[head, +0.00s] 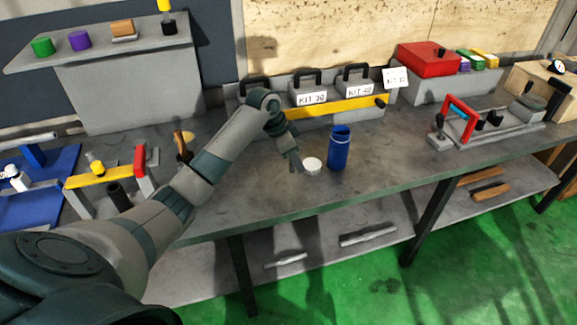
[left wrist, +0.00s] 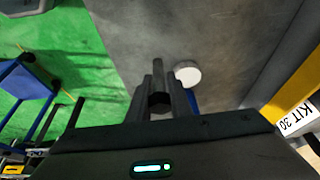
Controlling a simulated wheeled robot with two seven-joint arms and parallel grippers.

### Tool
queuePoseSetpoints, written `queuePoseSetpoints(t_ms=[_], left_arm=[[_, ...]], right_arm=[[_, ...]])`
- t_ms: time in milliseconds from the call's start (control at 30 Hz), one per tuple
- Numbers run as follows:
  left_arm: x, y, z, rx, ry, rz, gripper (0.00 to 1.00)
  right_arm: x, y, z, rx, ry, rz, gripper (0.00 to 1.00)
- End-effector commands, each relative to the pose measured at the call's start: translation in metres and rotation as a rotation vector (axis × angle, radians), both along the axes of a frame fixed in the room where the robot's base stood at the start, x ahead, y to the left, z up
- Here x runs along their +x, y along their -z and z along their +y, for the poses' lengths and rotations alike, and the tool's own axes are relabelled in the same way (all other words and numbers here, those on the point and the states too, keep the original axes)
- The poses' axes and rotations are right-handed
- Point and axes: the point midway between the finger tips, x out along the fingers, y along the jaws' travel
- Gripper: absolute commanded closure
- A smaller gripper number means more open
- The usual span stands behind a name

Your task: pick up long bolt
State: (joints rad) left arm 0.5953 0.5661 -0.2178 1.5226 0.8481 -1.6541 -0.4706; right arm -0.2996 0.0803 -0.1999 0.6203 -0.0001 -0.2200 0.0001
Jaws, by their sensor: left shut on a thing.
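My left gripper (head: 296,163) is over the grey workbench, just left of a white round piece. In the left wrist view its two fingers (left wrist: 160,98) are shut on a dark, narrow piece with a faceted end, which looks like the long bolt (left wrist: 158,72). In the head view the bolt cannot be made out at the fingertips. My right gripper is not in view.
The white round piece (head: 312,165) and an upright blue cylinder (head: 339,150) stand close to the right of the gripper. A bin with KIT labels (head: 310,98) and a yellow bar (head: 340,107) is behind. The bench front (head: 270,200) is clear.

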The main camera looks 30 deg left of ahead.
Motion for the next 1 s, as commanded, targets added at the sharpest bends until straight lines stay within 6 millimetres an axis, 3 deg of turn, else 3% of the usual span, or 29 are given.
queuePoseSetpoints(t_ms=[200, 400, 1000], left_arm=[[-0.011, -0.023, -0.039, -0.001, 0.004, -0.003, 1.0], [-0.018, -0.038, -0.061, -0.001, 0.002, -0.002, 1.0], [-0.021, -0.043, -0.069, 0.0, -0.001, 0.0, 1.0]], right_arm=[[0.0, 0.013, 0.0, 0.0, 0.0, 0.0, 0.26], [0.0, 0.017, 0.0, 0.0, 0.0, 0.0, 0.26], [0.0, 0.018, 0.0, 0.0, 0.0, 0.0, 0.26]])
